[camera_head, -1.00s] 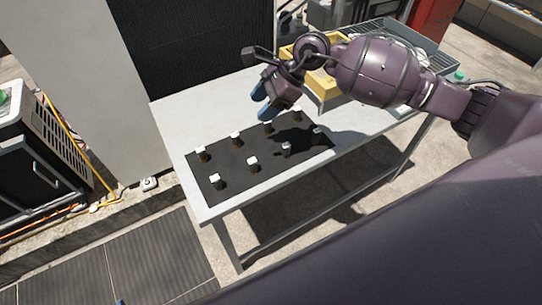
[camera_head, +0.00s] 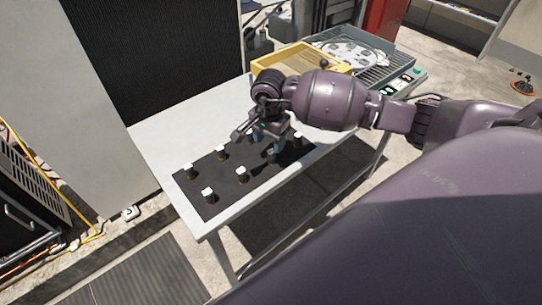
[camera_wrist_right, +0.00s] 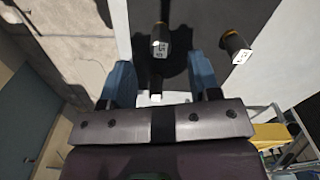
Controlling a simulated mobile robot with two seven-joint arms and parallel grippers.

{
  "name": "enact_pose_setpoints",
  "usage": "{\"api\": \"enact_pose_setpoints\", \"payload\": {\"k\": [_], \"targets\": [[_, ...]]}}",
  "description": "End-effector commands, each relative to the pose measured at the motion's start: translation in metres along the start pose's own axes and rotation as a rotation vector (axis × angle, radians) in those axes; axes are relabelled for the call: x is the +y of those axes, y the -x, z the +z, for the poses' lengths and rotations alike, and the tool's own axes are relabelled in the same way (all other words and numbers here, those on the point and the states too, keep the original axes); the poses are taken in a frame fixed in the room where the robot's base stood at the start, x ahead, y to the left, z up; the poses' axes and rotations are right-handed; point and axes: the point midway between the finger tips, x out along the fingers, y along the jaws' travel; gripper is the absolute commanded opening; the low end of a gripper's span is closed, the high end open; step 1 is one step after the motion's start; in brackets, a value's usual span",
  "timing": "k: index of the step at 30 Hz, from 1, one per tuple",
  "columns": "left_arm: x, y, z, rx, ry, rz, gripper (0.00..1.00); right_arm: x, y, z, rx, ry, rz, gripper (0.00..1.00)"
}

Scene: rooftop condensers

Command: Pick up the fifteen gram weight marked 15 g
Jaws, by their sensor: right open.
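Several small dark weights with white labelled tops stand on a black mat (camera_head: 224,192). In the head view they include a front-left one (camera_head: 207,194), a front-middle one (camera_head: 242,173) and a back one (camera_head: 221,150). My right gripper (camera_head: 266,142) is low over the right part of the mat and partly hides weights there. In the right wrist view its blue fingers (camera_wrist_right: 161,78) are apart with no weight gripped. One weight (camera_wrist_right: 160,40) stands ahead of the gap, another (camera_wrist_right: 235,46) beyond the right finger. I cannot surely read 15 g on any label. My left gripper is out of view.
The mat lies on a light grey table (camera_head: 160,135). A yellow tray (camera_head: 293,62) and a grey rack with a white round item (camera_head: 350,52) sit at its far right end. A tall dark-panelled unit (camera_head: 150,60) stands behind the table.

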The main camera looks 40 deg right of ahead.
Motion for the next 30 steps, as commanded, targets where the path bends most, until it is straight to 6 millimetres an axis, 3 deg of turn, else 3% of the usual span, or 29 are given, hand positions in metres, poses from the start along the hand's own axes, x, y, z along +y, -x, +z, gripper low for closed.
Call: {"api": "enact_pose_setpoints", "payload": {"k": [8, 18, 27, 30], "targets": [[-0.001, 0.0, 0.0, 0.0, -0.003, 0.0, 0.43, 0.0, -0.018, -0.001, -0.002, -0.002, -0.001, 0.57], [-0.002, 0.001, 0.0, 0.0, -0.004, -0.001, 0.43, 0.001, -0.06, -0.007, -0.002, -0.002, -0.001, 0.57], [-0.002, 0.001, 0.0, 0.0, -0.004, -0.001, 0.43, 0.001, -0.064, -0.007, 0.0, -0.001, -0.002, 0.57], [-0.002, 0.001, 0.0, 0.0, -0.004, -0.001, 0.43, 0.001, -0.064, -0.007, 0.0, -0.001, -0.002, 0.44]]}}
